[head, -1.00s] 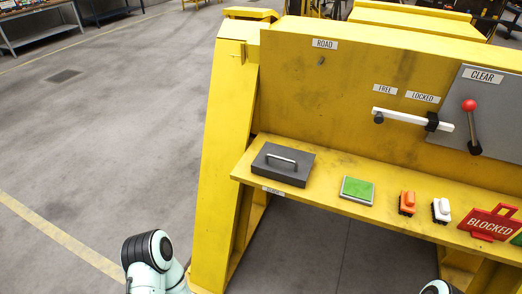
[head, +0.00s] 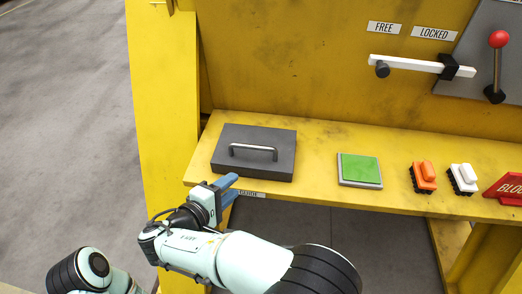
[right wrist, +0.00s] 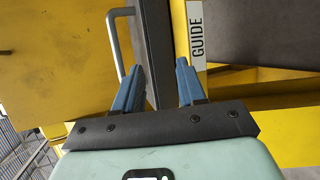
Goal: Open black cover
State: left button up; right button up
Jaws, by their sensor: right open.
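The black cover (head: 235,136) is a dark flat box lid with a metal bar handle (head: 253,150) on top. It lies closed on the left end of the yellow shelf. My right gripper (head: 231,188) is open and empty, just in front of the cover's front left edge and apart from the handle. In the right wrist view, the open fingers (right wrist: 158,70) point toward the shelf edge, with the dark cover (right wrist: 152,30) beyond and the handle (right wrist: 115,45) left of the fingers. My left gripper is not in view.
The yellow shelf (head: 318,140) also carries a green pad (head: 360,169), an orange switch (head: 424,177), a white switch (head: 463,179) and a red sign (head: 508,189). A GUIDE label (right wrist: 196,32) is on the shelf edge. A white bar (head: 405,63) and red-knobbed lever (head: 498,66) are on the panel behind.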

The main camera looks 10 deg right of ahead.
jog(key=m+t+h, duration=0.1)
jog(key=t, duration=0.1)
send_near(253, 146)
jog(key=v, duration=0.3)
jog(key=x, duration=0.4)
jog(key=b+x, duration=0.1)
jog(key=x, duration=0.4)
jog(key=b+x, duration=0.1)
jog(key=x, duration=0.3)
jog(key=shift+w+f, duration=0.1)
jog(key=shift+f, duration=0.25)
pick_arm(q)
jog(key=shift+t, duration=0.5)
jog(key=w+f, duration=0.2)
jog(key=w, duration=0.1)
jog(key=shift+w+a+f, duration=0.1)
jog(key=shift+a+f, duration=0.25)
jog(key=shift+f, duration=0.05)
pick_arm(e)
grip_shut()
